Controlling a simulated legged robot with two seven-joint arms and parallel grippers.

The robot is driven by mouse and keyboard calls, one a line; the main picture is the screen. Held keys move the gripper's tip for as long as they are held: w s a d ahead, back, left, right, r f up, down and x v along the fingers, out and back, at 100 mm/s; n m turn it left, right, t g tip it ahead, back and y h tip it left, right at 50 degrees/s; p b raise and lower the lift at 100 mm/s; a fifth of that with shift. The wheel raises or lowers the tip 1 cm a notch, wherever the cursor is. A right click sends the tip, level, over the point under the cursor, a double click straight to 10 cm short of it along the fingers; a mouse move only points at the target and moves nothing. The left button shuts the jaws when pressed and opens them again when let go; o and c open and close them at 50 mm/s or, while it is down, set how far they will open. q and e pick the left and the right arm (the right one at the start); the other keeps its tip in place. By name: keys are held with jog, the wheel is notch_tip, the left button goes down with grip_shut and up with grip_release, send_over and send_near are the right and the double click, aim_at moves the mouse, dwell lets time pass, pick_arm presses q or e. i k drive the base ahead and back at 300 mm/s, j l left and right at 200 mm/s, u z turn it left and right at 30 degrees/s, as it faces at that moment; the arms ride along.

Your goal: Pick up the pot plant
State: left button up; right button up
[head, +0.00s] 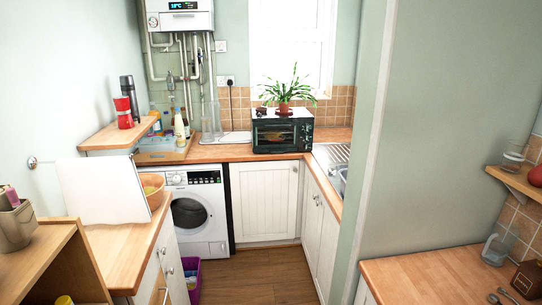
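The pot plant (285,94) stands upright on top of a black toaster oven (283,132) at the back counter, below the window. It has long green leaves and a small reddish-brown pot (284,107). Neither of my grippers shows in the head view. The plant is across the room, and nothing holds it.
The wooden floor (262,276) is clear between the left counter and the right-hand wall (415,150). A washing machine (198,210) and white cupboard (264,201) stand below the back counter. A purple bin (193,278) is on the floor. A wooden counter (440,275) juts in at right.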

aim_at(283, 103)
jog(key=i, duration=2.65)
